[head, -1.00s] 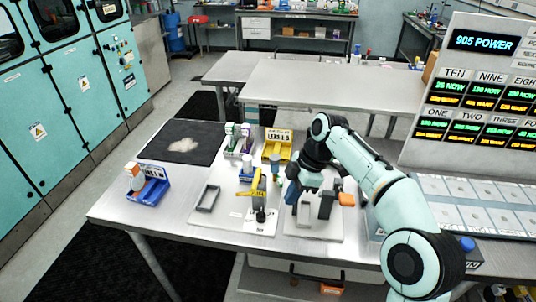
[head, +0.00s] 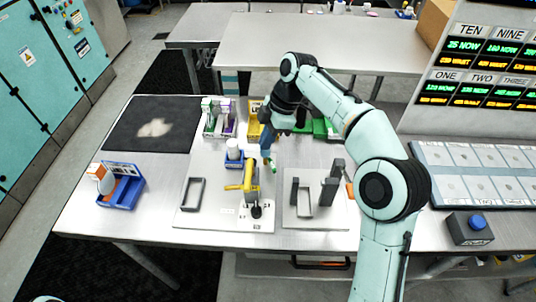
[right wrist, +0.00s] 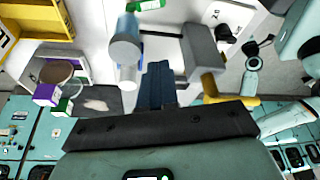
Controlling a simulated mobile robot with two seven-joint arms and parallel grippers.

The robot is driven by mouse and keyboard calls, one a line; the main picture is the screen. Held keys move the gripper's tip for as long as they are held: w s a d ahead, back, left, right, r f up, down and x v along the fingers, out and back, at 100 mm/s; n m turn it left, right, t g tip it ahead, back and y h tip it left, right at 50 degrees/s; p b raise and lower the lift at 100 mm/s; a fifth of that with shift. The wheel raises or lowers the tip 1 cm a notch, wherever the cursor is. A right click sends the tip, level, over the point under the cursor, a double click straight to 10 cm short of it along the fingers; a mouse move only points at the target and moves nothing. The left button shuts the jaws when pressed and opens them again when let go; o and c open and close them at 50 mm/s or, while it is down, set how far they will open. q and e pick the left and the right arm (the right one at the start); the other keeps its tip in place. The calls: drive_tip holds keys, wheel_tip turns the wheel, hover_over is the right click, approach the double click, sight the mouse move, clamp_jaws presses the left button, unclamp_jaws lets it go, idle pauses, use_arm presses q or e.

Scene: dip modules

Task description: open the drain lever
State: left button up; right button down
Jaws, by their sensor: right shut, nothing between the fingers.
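A yellow lever-like part (head: 247,183), which may be the drain lever, stands on the left pale plate (head: 222,215). A black knob (head: 256,210) sits just in front of it. My right gripper (head: 266,150) is above and behind the yellow part, pointing down, shut and empty. In the right wrist view, its dark blue fingers (right wrist: 157,85) are together. A yellow piece (right wrist: 213,90) shows right of them there, and a blue-and-white cylinder (right wrist: 126,55) left of them. I cannot tell the lever's exact position. My left gripper is not in view.
A grey frame (head: 193,193) lies left of the yellow part. The right plate (head: 320,218) bears grey uprights (head: 328,190). A blue bin (head: 122,194) stands at the left. Yellow, green and white bins stand behind. The steel table (head: 85,212) is clear at front left.

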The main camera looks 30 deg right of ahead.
drive_tip(key=b+x, duration=0.2)
drive_tip(key=x, duration=0.7)
drive_tip(key=shift+a+f, duration=0.1)
drive_tip(key=shift+f, duration=0.3)
drive_tip(key=d, duration=0.3)
drive_tip(key=shift+s+f, duration=0.2)
drive_tip(key=shift+f, duration=0.05)
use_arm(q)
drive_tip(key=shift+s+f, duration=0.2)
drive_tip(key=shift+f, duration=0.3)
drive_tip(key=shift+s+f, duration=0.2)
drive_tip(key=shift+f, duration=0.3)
use_arm(e)
drive_tip(key=shift+d, duration=0.45)
drive_tip(key=shift+s, duration=0.1)
use_arm(q)
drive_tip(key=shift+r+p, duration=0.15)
drive_tip(key=shift+p, duration=0.2)
